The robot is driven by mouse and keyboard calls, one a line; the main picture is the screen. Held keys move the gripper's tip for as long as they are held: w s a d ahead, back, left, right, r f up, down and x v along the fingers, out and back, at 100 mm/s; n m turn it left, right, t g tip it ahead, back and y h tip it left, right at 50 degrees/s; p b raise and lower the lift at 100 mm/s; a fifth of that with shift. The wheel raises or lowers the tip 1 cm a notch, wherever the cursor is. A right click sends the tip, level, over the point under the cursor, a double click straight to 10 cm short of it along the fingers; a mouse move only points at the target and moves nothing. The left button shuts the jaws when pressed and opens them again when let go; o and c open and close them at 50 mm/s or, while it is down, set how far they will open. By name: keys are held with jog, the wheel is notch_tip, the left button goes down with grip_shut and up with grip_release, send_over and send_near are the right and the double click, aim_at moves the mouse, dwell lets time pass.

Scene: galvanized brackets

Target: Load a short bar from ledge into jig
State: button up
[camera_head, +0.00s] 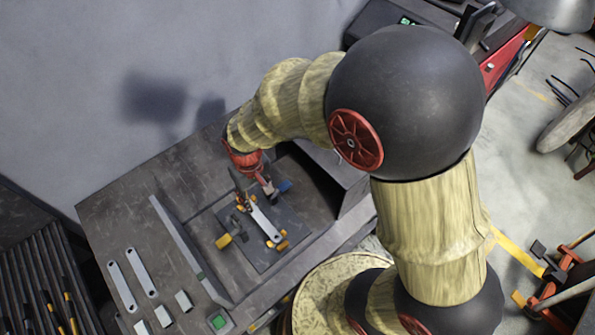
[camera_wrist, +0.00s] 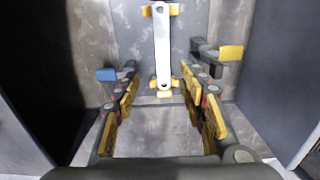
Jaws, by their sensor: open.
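The jig plate (camera_head: 262,258) lies on the bench, with yellow stops around a long pale bar (camera_head: 265,222) that has a hole near its end. In the wrist view this bar (camera_wrist: 162,45) lies lengthwise among the yellow stops. My gripper (camera_head: 256,189) is over the upper end of the bar in the head view. In the wrist view my gripper (camera_wrist: 160,72) is open, its fingers on either side of the bar's near end with gaps. Short bars (camera_head: 183,301) lie at the lower left of the bench, partly cut off by the frame.
Two long bars (camera_head: 122,287) lie beside the short ones. An upright divider (camera_head: 187,245) separates them from the jig. A yellow-handled clamp (camera_head: 225,240) stands left of the jig, and a blue handle (camera_wrist: 107,74) shows in the wrist view. A green button (camera_head: 218,321) is at the front edge.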

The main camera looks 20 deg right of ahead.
jog(key=s+d+r+m+t, duration=0.1)
jog(key=s+d+r, duration=0.15)
jog(key=r, duration=0.55)
jog(key=s+d+r+t, duration=0.15)
jog(key=d+r, duration=0.25)
jog(key=r, duration=0.4)
jog(key=s+d+r+m+t, duration=0.2)
jog(key=s+d+r, duration=0.3)
jog(key=s+r, duration=0.3)
jog(key=shift+s+r+t, duration=0.25)
jog(key=shift+r+t, duration=0.2)
jog(key=shift+r, duration=0.1)
notch_tip(320, 180, down, 10)
jog(key=b, duration=0.9)
jog(key=shift+r, duration=0.25)
jog(key=shift+c, duration=0.6)
